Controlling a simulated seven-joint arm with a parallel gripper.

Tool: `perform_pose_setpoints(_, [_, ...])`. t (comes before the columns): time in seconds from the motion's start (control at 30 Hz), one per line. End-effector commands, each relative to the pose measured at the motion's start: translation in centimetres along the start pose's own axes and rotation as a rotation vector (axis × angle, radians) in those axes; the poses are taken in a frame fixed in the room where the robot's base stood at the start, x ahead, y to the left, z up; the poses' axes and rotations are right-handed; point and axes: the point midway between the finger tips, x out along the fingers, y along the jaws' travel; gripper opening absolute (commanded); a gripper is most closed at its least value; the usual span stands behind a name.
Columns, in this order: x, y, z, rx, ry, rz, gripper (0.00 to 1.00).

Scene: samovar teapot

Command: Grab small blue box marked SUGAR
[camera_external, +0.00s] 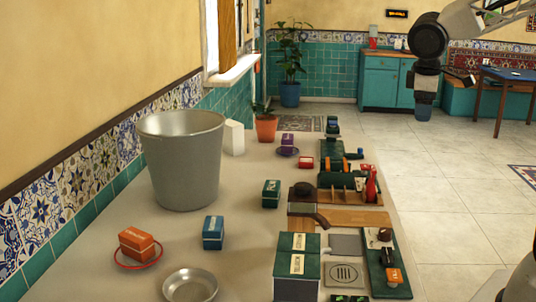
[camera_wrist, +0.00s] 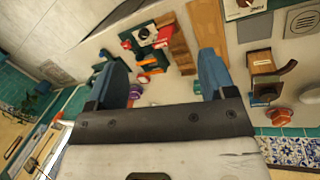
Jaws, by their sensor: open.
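A small blue box (camera_external: 213,233) stands upright on the pale counter, left of centre in the external view. Its label is too small to read. I cannot pick it out for certain in the wrist view. My gripper (camera_external: 424,108) hangs at the upper right in the external view, high and well away from the blue box. In the wrist view my gripper (camera_wrist: 160,78) shows two blue fingers spread wide, with nothing held between them.
A large metal bucket (camera_external: 182,165) stands behind the blue box. An orange box (camera_external: 137,243) on a red ring is to its left, a metal bowl (camera_external: 190,286) in front, a dark green box (camera_external: 271,194) to its right. Dark boxes (camera_external: 297,268) stand at the front right.

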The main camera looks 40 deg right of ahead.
Motion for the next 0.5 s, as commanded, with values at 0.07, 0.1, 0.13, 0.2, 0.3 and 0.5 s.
perform_pose_setpoints(0.07, [0.3, -0.4, -2.0, -0.078, -0.025, 0.026, 0.77])
perform_pose_setpoints(0.1, [0.4, -0.5, -2.9, -0.114, -0.036, 0.041, 0.77])
perform_pose_setpoints(0.13, [0.5, -0.7, -3.6, -0.143, -0.045, 0.051, 0.77])
perform_pose_setpoints(0.2, [0.7, -1.1, -5.3, -0.207, -0.065, 0.077, 0.77])
perform_pose_setpoints(0.3, [1.1, -1.8, -7.7, -0.302, -0.093, 0.116, 0.77])
perform_pose_setpoints(0.5, [1.9, -3.7, -12.5, -0.486, -0.146, 0.195, 0.77])
